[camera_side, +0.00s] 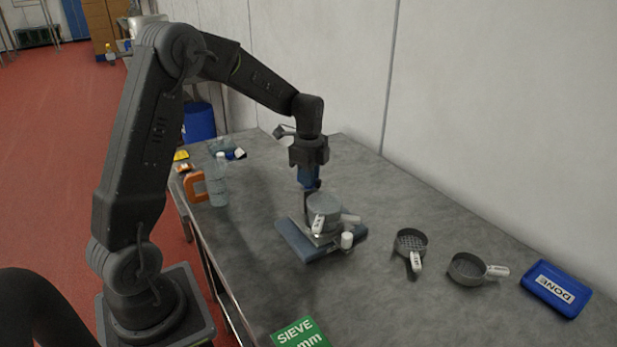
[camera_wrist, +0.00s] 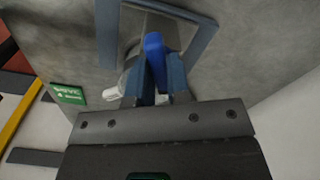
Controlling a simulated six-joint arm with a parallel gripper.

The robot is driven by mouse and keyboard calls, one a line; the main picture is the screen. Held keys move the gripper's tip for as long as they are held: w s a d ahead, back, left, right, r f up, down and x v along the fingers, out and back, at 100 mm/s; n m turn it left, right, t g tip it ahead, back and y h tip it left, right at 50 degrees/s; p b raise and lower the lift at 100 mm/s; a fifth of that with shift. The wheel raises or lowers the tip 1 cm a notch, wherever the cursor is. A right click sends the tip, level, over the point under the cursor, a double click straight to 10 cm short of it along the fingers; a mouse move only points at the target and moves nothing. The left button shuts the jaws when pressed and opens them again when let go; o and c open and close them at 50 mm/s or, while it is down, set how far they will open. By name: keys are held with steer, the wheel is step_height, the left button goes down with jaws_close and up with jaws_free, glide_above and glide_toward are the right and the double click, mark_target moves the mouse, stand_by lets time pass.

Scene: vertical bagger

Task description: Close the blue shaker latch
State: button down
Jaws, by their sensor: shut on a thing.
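The shaker (camera_side: 310,240) stands mid-table, a blue-grey base with a round grey sieve (camera_side: 324,209) seated on top. White tags and a white knob (camera_side: 347,240) show at its front. In the wrist view the base frame (camera_wrist: 201,42) is seen from above. The blue latch (camera_wrist: 155,58) stands up between my fingers in the wrist view. My gripper (camera_side: 308,186) points down at the back edge of the shaker. It is shut on the blue latch, and it also shows in the wrist view (camera_wrist: 160,80). The fingers hide the latch's lower part and much of the sieve.
Two loose sieves (camera_side: 411,243) (camera_side: 467,269) and a blue DONE tray (camera_side: 556,289) lie to the right. A green SIEVE sign (camera_side: 301,334) is at the front edge. A clear bottle (camera_side: 217,180) and an orange clamp-like item (camera_side: 192,186) stand left. A wall runs behind the table.

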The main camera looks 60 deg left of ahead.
steer(key=m, duration=0.5)
steer(key=shift+m, duration=0.4)
steer(key=c, duration=0.9)
jaws_free()
steer(key=shift+r, duration=2.55)
steer(key=shift+r, duration=0.1)
step_height(320, 180, up, 14)
steer(key=shift+f, duration=0.2)
